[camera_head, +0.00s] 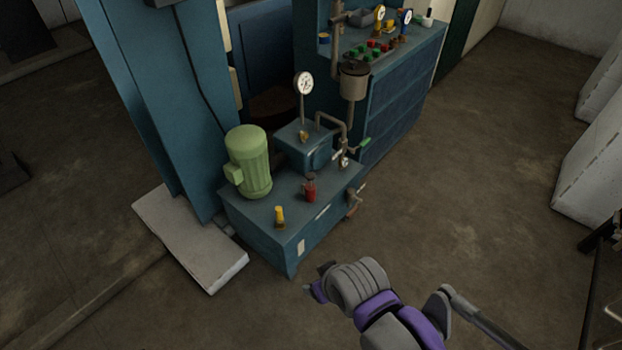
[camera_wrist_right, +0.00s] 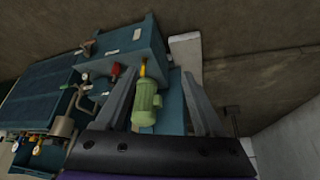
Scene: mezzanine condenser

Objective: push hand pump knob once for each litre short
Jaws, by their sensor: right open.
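A blue power unit tank (camera_head: 300,235) stands on the floor. On its top are a red knob-like fitting with a dark top (camera_head: 310,189) and a yellow-capped fitting (camera_head: 280,216); I cannot tell for sure which is the hand pump knob. Both also show in the right wrist view, the red one (camera_wrist_right: 116,69) and the yellow one (camera_wrist_right: 143,67). A pale strip (camera_head: 322,212) on the tank front is too small to read. My right gripper (camera_wrist_right: 160,74) is open and empty, apart from the tank; in the head view it is in front of the tank, low centre. My left gripper is not in view.
A green motor (camera_head: 249,162) stands on the tank's left. A round gauge (camera_head: 303,83), pipes and a green-handled valve (camera_head: 362,144) rise behind. A control panel (camera_head: 375,48) with coloured buttons is farther back. A pale plinth (camera_head: 190,238) lies left.

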